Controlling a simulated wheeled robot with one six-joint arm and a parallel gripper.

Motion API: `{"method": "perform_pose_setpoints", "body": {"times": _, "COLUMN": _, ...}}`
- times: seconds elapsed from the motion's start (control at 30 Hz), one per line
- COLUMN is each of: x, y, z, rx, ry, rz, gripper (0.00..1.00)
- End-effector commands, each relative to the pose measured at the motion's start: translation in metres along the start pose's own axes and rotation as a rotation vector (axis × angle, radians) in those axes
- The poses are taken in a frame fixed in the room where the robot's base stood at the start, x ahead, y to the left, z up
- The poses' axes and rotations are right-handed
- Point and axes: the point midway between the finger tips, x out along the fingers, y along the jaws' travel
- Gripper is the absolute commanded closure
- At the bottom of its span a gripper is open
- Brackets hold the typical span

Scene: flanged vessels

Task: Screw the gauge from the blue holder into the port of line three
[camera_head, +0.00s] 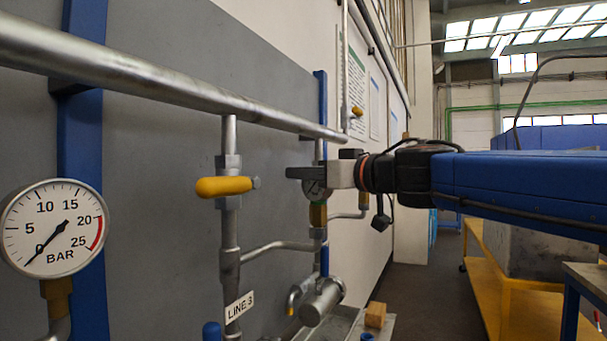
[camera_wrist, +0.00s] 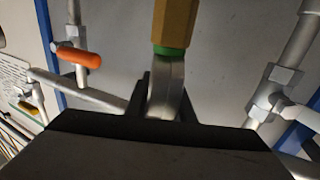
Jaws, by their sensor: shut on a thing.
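The gauge is roughly upright in the head view. A brass fitting (camera_head: 318,214) is directly below it, in line with a vertical pipe. In the wrist view, the jaws (camera_wrist: 163,110) hold a silvery part, with a green ring and a brass hexagonal piece (camera_wrist: 176,25) beyond it. A LINE 3 tag (camera_head: 239,307) hangs on the pipe with a yellow valve lever (camera_head: 223,186). I cannot tell whether the threads are engaged.
A large BAR gauge (camera_head: 53,228) stands at the left. A thick pipe (camera_head: 150,78) crosses above. A side pipe (camera_head: 275,248) runs toward the gauge's pipe. A wooden block (camera_head: 375,315) lies below. An orange lever (camera_wrist: 79,57) shows in the wrist view.

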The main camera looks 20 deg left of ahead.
Motion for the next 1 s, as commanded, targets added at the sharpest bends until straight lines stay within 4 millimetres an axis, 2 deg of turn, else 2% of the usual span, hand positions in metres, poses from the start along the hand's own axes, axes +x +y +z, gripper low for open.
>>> {"method": "perform_pose_setpoints", "body": {"times": 0.03, "x": 0.0, "y": 0.0, "z": 0.0, "rx": 0.0, "ry": 0.0, "rz": 0.0, "gripper": 1.0}}
{"method": "perform_pose_setpoints", "body": {"times": 0.07, "x": 0.0, "y": 0.0, "z": 0.0, "rx": 0.0, "ry": 0.0, "rz": 0.0, "gripper": 0.73}}
{"method": "perform_pose_setpoints", "body": {"times": 0.13, "x": 0.0, "y": 0.0, "z": 0.0, "rx": 0.0, "ry": 0.0, "rz": -0.001, "gripper": 0.57}}
{"method": "perform_pose_setpoints", "body": {"times": 0.43, "x": 0.0, "y": 0.0, "z": 0.0, "rx": 0.0, "ry": 0.0, "rz": -0.001, "gripper": 0.56}}
{"method": "perform_pose_setpoints", "body": {"times": 0.57, "x": -0.007, "y": 0.001, "z": 0.0, "rx": 0.0, "ry": 0.0, "rz": 0.0, "gripper": 0.56}}
{"method": "perform_pose_setpoints", "body": {"times": 0.77, "x": -0.037, "y": 0.001, "z": -0.001, "rx": -0.001, "ry": 0.001, "rz": 0.0, "gripper": 0.56}}
{"method": "perform_pose_setpoints", "body": {"times": 1.0, "x": -0.085, "y": 0.001, "z": -0.001, "rx": -0.002, "ry": 0.002, "rz": 0.001, "gripper": 0.56}}
